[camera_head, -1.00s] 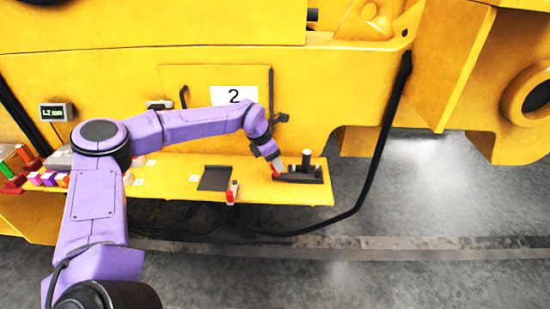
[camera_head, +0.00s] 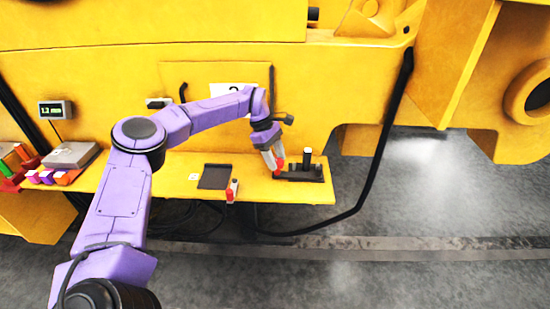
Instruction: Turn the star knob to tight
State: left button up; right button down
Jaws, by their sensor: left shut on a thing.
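My left gripper (camera_head: 274,162) comes down at the left end of a dark fixture (camera_head: 312,175) on the yellow shelf. It is shut on a small red part at its fingertips, which I take to be the star knob (camera_head: 280,167). The knob is mostly hidden by the fingers, and its turn angle cannot be read. A dark upright post with a pale top (camera_head: 307,157) stands on the fixture to the right of the gripper. My right gripper is not in view.
A dark flat pad (camera_head: 214,177) and a small red-and-white item (camera_head: 231,190) lie left of the fixture. A small display (camera_head: 56,110), a grey box (camera_head: 70,155) and coloured blocks (camera_head: 47,177) are at far left. A black hose (camera_head: 378,160) hangs at right.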

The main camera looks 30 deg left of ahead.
pick_arm(q)
jog(key=m+g, duration=0.1)
jog(key=m, duration=0.1)
jog(key=shift+d+m+p, duration=0.1)
jog(key=shift+m+p, duration=0.2)
jog(key=shift+m, duration=0.1)
jog(key=shift+w+f+m+g+y+p, duration=0.15)
jog(key=shift+m+g+p, duration=0.2)
jog(key=shift+m, duration=0.5)
jog(key=shift+s+m+g+y+p, duration=0.2)
jog(key=shift+m+g, duration=0.25)
jog(key=shift+m, duration=0.4)
jog(key=o, duration=1)
jog(key=shift+w, duration=0.2)
